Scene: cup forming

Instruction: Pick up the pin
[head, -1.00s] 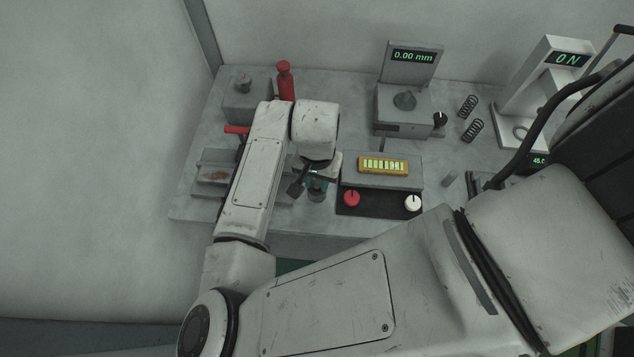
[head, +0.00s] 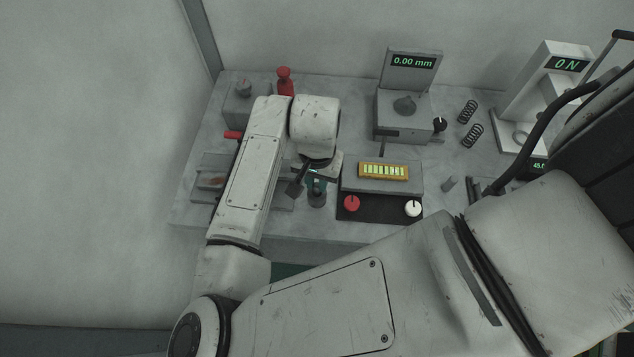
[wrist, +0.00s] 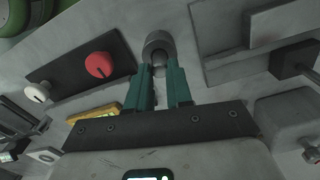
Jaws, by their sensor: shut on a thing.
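In the wrist view my gripper (wrist: 160,72) has its two teal fingers closed around a small grey metal pin (wrist: 159,59). Just past the fingertips is a dark grey round holder (wrist: 157,42). The pin's lower end is over or in this holder; I cannot tell which. In the head view my gripper (head: 316,183) points down at the holder (head: 317,199), left of the black panel. The pin is too small and hidden to make out there.
Right of my gripper is a black panel with a red knob (head: 351,203), a white knob (head: 413,208) and a yellow display (head: 384,171). A grey gauge (head: 405,104) reading 0.00 mm stands behind.

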